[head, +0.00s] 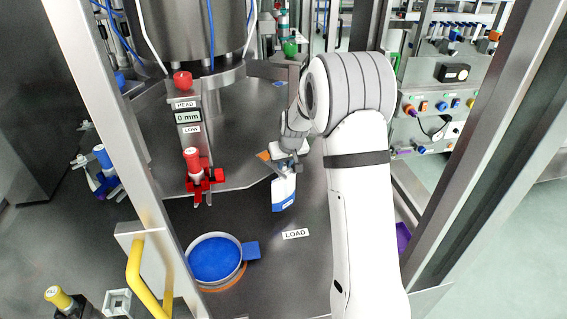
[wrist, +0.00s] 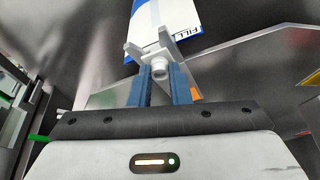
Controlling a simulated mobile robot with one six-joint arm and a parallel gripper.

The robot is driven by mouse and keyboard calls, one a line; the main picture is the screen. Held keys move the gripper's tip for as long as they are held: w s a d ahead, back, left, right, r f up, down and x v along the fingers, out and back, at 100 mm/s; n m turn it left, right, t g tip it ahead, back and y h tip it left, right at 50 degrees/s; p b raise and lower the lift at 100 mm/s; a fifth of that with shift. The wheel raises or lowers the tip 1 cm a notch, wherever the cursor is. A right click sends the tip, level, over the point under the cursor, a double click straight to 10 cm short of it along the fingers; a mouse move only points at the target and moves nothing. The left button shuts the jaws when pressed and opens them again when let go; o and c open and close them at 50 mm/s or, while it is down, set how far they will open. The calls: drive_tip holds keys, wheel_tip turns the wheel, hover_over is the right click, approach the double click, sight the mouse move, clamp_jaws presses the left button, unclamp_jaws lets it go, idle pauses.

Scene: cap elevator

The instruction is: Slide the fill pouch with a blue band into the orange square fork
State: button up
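The fill pouch (head: 284,188) is white with a blue band at its lower end and hangs a little tilted over the dark deck. In the wrist view, the pouch (wrist: 170,14) shows its blue band and the letters "FILL". My gripper (head: 290,160) holds it from above by its pale spout; the blue fingers (wrist: 161,78) are closed on either side of that spout. A small orange piece (head: 263,155), likely the orange square fork, shows at the edge of the steel plate, just left of my gripper. It also shows in the wrist view (wrist: 195,92). Most of it is hidden.
A round dish with a blue top (head: 215,259) sits at lower left of the pouch. A red clamp (head: 198,172) stands left, below a "0 mm" display (head: 188,116). A frame post with a yellow handle (head: 140,275) is at left. The deck around the LOAD label (head: 295,234) is clear.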

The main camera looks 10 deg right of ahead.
clamp_jaws()
drive_tip(key=o, duration=0.6)
unclamp_jaws()
drive_tip(key=shift+r, duration=0.1)
drive_tip(key=shift+b+v, duration=1)
drive_tip(key=shift+v, duration=2.8)
drive_tip(key=shift+w, duration=0.1)
drive_tip(key=s+a+r, duration=0.1)
drive_tip(key=s+r, duration=0.3)
drive_tip(key=s, duration=0.5)
drive_tip(key=s+r, duration=0.3)
drive_tip(key=s, duration=0.6)
drive_tip(key=shift+m+g+h, duration=0.3)
drive_tip(key=shift+m+g, duration=0.3)
drive_tip(key=shift+m, duration=0.2)
drive_tip(key=s, duration=0.5)
drive_tip(key=s+f+b, duration=0.1)
drive_tip(key=s, duration=1.1)
drive_tip(key=shift+s+f, duration=0.1)
drive_tip(key=shift+f, duration=0.2)
